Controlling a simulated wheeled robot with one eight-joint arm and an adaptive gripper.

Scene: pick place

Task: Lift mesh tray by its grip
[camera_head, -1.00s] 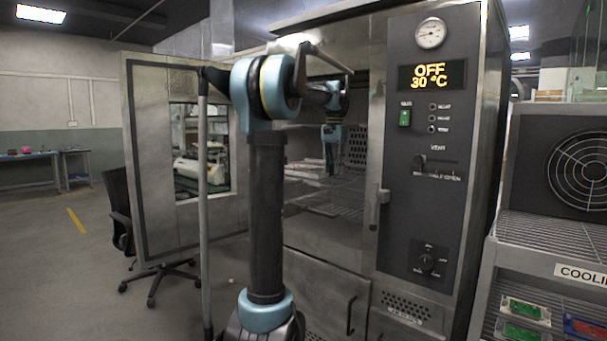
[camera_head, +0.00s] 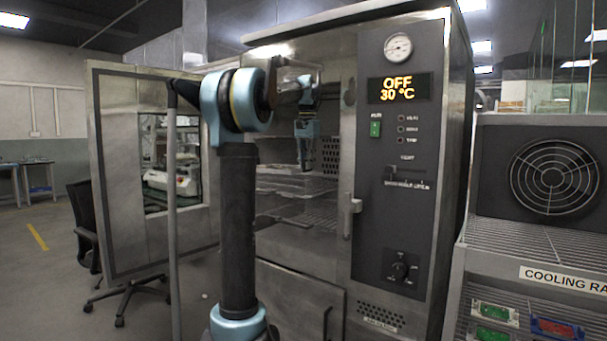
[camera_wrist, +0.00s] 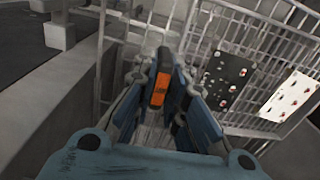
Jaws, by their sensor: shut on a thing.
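The mesh tray (camera_wrist: 262,50) shows in the wrist view as a wire grid to the right of my gripper. Its orange grip (camera_wrist: 162,88) sits between the fingers of my gripper (camera_wrist: 160,85), which is shut on it. A dark board (camera_wrist: 222,80) and a white board (camera_wrist: 292,96) lie on the mesh. In the head view my gripper (camera_head: 305,166) points down inside the open oven (camera_head: 290,222). The grip is too small to make out there, and my arm hides part of the oven opening.
The oven door (camera_head: 120,200) stands open at the left. The oven's control panel (camera_head: 405,180) reads OFF, 30 °C. A cooling rack (camera_head: 500,240) with a fan (camera_head: 553,177) stands at the right, with boards (camera_head: 557,328) below. A black chair (camera_head: 88,230) is behind the door.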

